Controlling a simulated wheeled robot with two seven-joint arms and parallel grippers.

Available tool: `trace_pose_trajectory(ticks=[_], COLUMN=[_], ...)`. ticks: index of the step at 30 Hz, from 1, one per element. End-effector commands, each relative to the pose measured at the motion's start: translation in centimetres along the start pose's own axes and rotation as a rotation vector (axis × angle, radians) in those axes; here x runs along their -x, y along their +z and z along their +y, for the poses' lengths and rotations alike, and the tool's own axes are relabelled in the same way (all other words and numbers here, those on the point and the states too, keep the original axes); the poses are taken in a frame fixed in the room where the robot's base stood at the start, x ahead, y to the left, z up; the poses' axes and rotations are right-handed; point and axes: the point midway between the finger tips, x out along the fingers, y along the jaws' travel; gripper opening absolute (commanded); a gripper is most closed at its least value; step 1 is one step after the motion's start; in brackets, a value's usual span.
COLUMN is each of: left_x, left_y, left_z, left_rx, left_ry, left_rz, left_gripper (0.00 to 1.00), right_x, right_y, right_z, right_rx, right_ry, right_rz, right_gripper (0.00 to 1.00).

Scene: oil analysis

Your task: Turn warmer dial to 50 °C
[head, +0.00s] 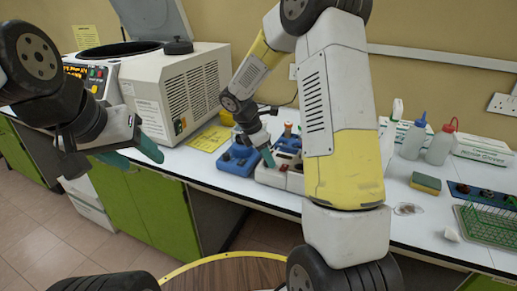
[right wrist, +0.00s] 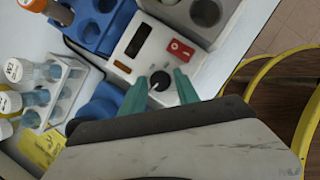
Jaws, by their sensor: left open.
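The warmer (right wrist: 120,58) is a pale box with a dark display window (right wrist: 139,40), a red switch (right wrist: 181,50) and a round black dial (right wrist: 159,81) with a light pointer mark. In the head view the warmer (head: 283,179) stands near the bench's front edge. My right gripper (right wrist: 160,78) has its two teal fingertips on either side of the dial, with a visible gap. In the head view my right gripper (head: 267,157) is over the warmer and hides the dial. My left gripper (head: 137,155) is open and empty at the left, before the bench. The temperature reading is not legible.
A blue rack (head: 238,159) stands left of the warmer. A tube rack (right wrist: 62,92) with capped vials shows in the wrist view. A large centrifuge (head: 165,85) is behind. Wash bottles (head: 440,145), a sponge (head: 426,183) and a green rack (head: 490,225) are at the right.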

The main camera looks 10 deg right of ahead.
Motion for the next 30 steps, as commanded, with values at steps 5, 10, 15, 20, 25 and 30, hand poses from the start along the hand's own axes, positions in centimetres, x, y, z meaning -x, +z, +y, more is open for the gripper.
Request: trace_pose_trajectory(ticks=[5,10,15,20,25,30], left_x=[0.0,0.0,0.0,0.0,0.0,0.0], left_y=[0.0,0.0,0.0,0.0,0.0,0.0], left_z=[0.0,0.0,0.0,0.0,0.0,0.0], left_rx=[0.0,0.0,0.0,0.0,0.0,0.0], left_ry=[0.0,0.0,0.0,0.0,0.0,0.0], left_rz=[0.0,0.0,0.0,0.0,0.0,0.0], left_gripper=[0.55,0.55,0.55,0.55,0.55,0.55], right_x=[0.03,0.04,0.04,0.06,0.03,0.01], right_y=[0.0,0.0,-0.01,-0.01,0.01,0.02], right_z=[0.0,0.01,0.02,0.11,0.21,0.3], right_rx=[0.0,-0.003,-0.03,-0.098,-0.217,-0.363], right_ry=[0.0,-0.001,-0.013,-0.041,-0.091,-0.152], right_rz=[0.0,0.0,0.0,-0.001,-0.001,-0.001], right_gripper=[0.0,0.0,0.0,0.0,0.0,0.0])
